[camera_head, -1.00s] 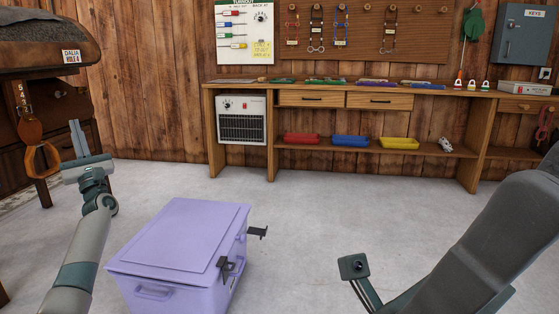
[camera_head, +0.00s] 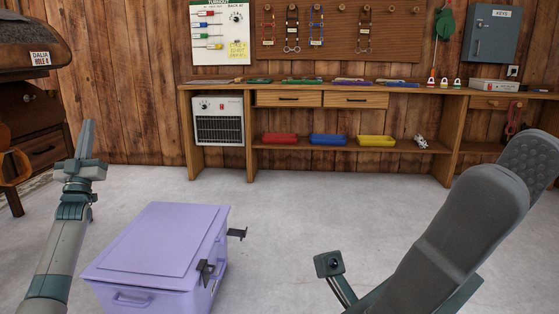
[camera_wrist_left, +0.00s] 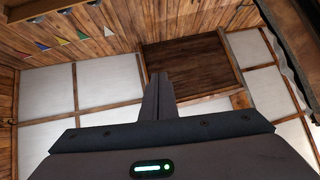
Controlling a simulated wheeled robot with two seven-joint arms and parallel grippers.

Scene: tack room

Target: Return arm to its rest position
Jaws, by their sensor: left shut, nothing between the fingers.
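My left gripper (camera_head: 90,124) stands at the left in the head view, its fingers pointing up, left of and above the lilac chest. In the left wrist view its two fingers (camera_wrist_left: 158,95) lie together with nothing between them, pointing up toward ceiling panels and wooden boards.
A lilac chest (camera_head: 150,240) with black latches sits on the floor between my arms, its lid closed. A saddle (camera_head: 32,45) and a wooden cabinet (camera_head: 35,115) stand at the far left. A workbench (camera_head: 220,91) lines the back wall. The floor before it is clear.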

